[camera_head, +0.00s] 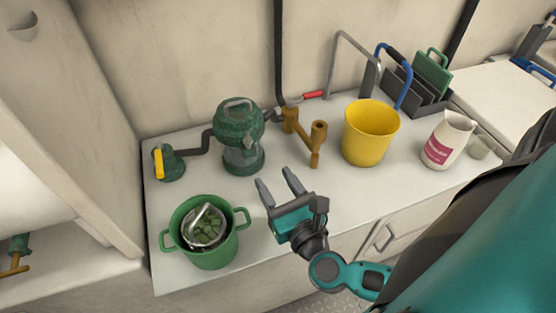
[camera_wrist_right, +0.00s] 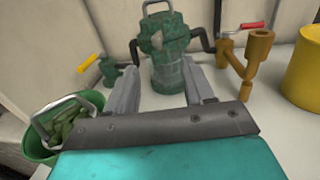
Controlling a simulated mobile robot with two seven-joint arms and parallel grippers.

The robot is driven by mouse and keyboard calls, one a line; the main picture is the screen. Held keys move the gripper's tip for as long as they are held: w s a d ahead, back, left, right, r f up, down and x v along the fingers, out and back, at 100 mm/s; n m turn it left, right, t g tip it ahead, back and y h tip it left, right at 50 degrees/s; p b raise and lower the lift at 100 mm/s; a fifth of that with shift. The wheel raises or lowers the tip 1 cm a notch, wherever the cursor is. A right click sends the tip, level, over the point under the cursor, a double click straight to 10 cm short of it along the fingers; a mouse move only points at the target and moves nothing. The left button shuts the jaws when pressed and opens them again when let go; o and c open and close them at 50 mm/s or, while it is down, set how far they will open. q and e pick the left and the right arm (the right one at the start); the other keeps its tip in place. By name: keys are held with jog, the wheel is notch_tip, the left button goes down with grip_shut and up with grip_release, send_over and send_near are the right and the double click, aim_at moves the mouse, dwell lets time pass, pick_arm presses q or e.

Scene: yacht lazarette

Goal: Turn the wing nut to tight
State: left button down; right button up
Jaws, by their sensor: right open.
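A green strainer (camera_head: 240,132) with a clear lower bowl stands on the white counter against the wall. A grey loop-shaped piece (camera_head: 238,103) sits on its lid; I cannot tell for sure whether this is the wing nut. The strainer also shows in the right wrist view (camera_wrist_right: 174,62), straight ahead between the fingers, with the grey loop at its top. My right gripper (camera_head: 277,181) is open and empty over the counter, in front of the strainer and a little to its right, apart from it. My left gripper is not in view.
A green pot (camera_head: 212,255) holding a basket of green matter stands front left. A yellow-handled valve (camera_head: 168,164) is left of the strainer. A brass fitting (camera_head: 318,140), red-handled valve (camera_head: 313,95), yellow bucket (camera_head: 368,135) and white jug (camera_head: 447,140) stand right.

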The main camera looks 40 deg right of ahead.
jog(key=shift+s, duration=0.25)
